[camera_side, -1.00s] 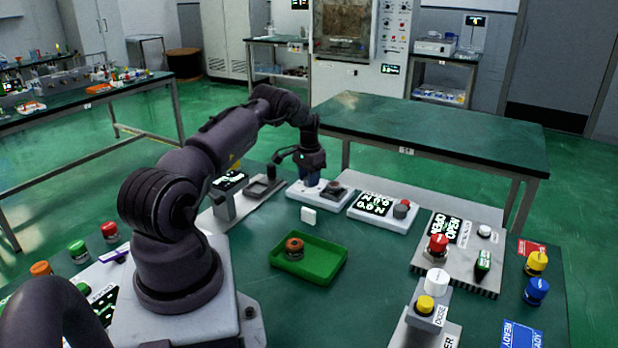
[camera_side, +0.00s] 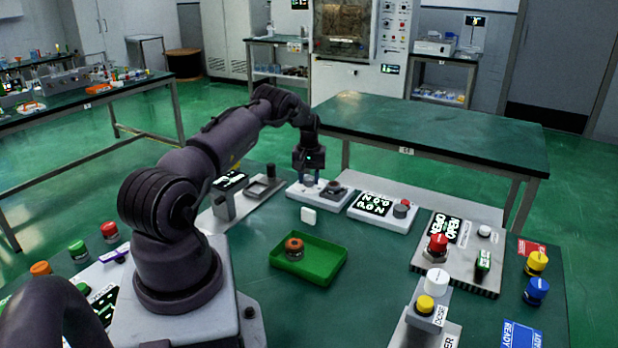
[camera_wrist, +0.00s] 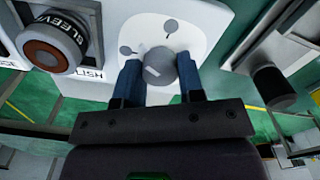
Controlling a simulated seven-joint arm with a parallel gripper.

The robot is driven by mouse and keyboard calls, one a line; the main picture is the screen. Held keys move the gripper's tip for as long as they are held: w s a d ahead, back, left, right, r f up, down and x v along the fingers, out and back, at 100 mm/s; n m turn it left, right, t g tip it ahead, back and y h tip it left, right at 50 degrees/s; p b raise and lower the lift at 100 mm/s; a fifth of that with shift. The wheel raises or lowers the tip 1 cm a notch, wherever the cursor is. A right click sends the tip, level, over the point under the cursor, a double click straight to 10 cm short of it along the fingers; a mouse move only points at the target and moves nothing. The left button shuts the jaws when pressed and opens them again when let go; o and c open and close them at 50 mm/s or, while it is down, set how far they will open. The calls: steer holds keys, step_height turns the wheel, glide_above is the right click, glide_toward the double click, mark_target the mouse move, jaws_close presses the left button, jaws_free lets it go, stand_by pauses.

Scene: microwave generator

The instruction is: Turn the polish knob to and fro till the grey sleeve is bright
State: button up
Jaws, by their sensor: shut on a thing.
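My gripper (camera_side: 309,178) points down over the white polish station (camera_side: 292,190). In the wrist view my gripper (camera_wrist: 158,72) has its two blue fingers shut on the grey polish knob (camera_wrist: 162,60), which has a white pointer mark. The plate (camera_wrist: 195,32) under it has grey dots near the knob. The sleeve (camera_wrist: 72,30), a dark grey cylinder labelled SLEEVE with a brown ring on top, stands left of the knob, apart from my fingers. In the side view the sleeve (camera_side: 335,188) is small and its shine is hard to judge.
A dark cylinder (camera_wrist: 272,85) stands on the right in the wrist view. A display unit with a red-topped knob (camera_side: 402,207) is right of the station. A green tray (camera_side: 325,262) holds an orange-topped part (camera_side: 294,246).

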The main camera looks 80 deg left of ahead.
mark_target(309, 178)
steer(key=shift+n, duration=0.5)
steer(key=o, duration=0.9)
step_height(309, 178, up, 13)
steer(key=shift+r, duration=0.1)
